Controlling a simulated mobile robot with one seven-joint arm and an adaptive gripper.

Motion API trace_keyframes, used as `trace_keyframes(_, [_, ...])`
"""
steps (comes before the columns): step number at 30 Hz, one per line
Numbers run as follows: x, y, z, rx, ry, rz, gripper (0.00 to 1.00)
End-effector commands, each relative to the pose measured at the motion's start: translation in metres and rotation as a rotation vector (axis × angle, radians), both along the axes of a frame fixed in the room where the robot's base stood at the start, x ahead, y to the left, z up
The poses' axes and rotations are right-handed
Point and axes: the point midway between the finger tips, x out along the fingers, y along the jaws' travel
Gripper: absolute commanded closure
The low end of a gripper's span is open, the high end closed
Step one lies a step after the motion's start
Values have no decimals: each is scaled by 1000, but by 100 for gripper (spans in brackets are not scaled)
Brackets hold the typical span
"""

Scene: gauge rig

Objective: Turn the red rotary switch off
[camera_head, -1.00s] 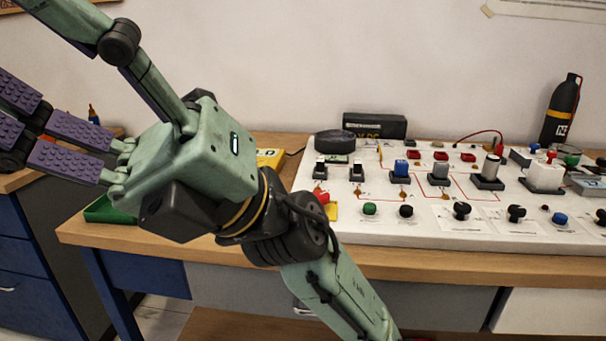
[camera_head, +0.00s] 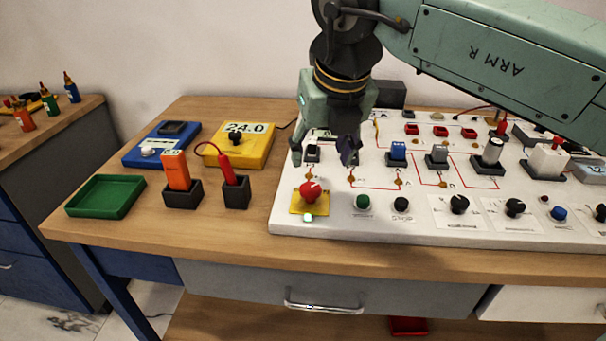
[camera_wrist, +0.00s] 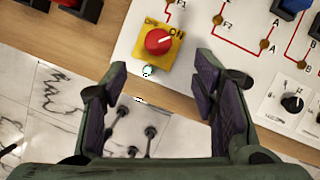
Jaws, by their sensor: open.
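The red rotary switch (camera_head: 310,191) sits on a yellow plate (camera_head: 298,206) at the front left corner of the white panel. In the wrist view the red knob (camera_wrist: 158,41) shows from above, with a light pointer mark directed toward the "ON" print at its upper right. A small green-white lamp (camera_head: 307,217) sits at the plate's front edge. My gripper (camera_head: 325,155) hangs above the panel, behind the switch in the head view. In the wrist view my gripper (camera_wrist: 158,95) has its two purple-padded fingers wide apart, with nothing between them and clear of the knob.
The white panel (camera_head: 400,230) carries several knobs, buttons and blocks right of the switch. An orange meter (camera_head: 175,171), a red probe (camera_head: 229,170) in a black holder, a yellow box (camera_head: 255,150) and a green tray (camera_head: 105,196) stand to the left. Bare wood lies between.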

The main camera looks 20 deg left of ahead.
Motion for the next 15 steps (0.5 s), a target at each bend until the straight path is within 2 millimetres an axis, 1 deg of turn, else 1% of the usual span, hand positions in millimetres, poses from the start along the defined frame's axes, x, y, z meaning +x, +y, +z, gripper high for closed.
trace_keyframes(5, [6, 6, -24, -1, 3, 4, 46])
trace_keyframes(9, [14, 14, -49, 0, 4, 7, 46])
trace_keyframes(15, [24, 22, -79, 3, 4, 7, 46])
